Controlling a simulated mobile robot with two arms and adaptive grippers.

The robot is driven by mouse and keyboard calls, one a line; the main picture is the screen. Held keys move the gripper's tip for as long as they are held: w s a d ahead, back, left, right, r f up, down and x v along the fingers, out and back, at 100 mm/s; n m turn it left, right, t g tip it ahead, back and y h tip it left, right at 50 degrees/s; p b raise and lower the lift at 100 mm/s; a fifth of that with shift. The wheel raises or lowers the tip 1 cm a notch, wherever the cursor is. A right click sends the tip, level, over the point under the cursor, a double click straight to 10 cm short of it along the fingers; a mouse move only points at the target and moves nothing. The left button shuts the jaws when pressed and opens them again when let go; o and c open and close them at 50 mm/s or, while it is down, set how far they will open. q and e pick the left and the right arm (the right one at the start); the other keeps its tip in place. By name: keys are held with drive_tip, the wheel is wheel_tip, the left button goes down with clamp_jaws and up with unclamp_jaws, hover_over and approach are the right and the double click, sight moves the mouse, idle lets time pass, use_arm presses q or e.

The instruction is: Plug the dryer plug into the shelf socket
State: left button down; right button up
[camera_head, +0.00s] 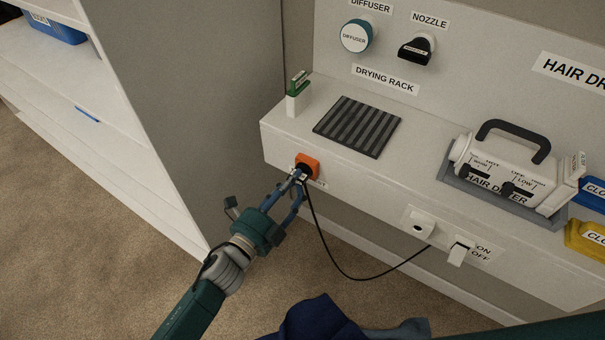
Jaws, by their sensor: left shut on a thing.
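My left gripper (297,182) is at the front face of the white shelf (350,182), shut on the black dryer plug (304,172). The plug is at the orange shelf socket (312,159); the fingers hide part of it, and I cannot tell how deep it sits. A black cord hangs from the plug in a loop and runs right to the shelf's underside. The white hair dryer unit (505,172) with a black handle lies in a grey tray on the shelf. My right gripper is not in view.
A white outlet box (418,222) and a switch (459,251) are on the shelf front, right of the socket. Dark blue cloth (318,322) is at the bottom. Carpet is clear at left.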

use_arm(q)
drive_tip(key=shift+w+r, duration=0.1)
drive_tip(key=shift+r, duration=0.8)
drive_tip(key=shift+s+a+f, duration=0.1)
drive_tip(key=shift+s+a, duration=0.1)
drive_tip(key=shift+s, duration=0.15)
drive_tip(key=shift+s+a+f, duration=0.1)
drive_tip(key=shift+s+f, duration=0.05)
drive_tip(key=shift+s, duration=0.05)
drive_tip(key=v, duration=0.3)
drive_tip(key=shift+f+p, duration=0.15)
drive_tip(key=shift+p, duration=0.15)
